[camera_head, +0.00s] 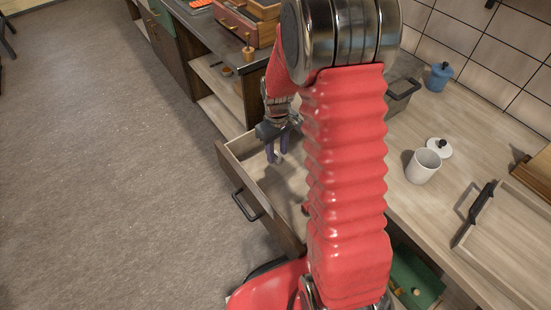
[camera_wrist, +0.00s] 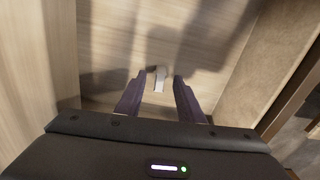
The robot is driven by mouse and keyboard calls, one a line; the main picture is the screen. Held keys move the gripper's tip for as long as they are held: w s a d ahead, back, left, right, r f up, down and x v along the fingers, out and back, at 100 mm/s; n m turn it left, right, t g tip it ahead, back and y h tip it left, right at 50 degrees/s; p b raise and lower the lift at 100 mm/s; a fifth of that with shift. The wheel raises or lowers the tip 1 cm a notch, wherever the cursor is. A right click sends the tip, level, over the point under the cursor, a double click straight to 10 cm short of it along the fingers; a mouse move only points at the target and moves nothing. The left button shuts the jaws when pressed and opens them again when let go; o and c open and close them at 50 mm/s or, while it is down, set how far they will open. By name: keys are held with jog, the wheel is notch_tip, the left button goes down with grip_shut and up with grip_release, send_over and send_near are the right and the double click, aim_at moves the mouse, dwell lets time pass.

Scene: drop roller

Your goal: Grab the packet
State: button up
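My gripper (camera_head: 276,154) reaches down into an open wooden drawer (camera_head: 238,143). In the wrist view its two dark purple fingers (camera_wrist: 159,90) stand apart, so it is open. A small pale object (camera_wrist: 160,76) lies on the drawer floor, in line with the gap between the fingertips. It may be the packet, but it is too small and blurred to be sure. I cannot tell whether the fingers touch it. A small red thing (camera_head: 305,209) shows in the drawer beside my arm, mostly hidden by it.
The drawer walls stand close around my gripper. On the counter are a white mug (camera_head: 423,166), a white lidded pot (camera_head: 440,148), a blue jar (camera_head: 438,77) and a wooden tray (camera_head: 510,240). A wooden box (camera_head: 238,25) stands on the far counter. The floor at left is clear.

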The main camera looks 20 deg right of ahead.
jog(key=shift+c, duration=0.7)
grip_shut()
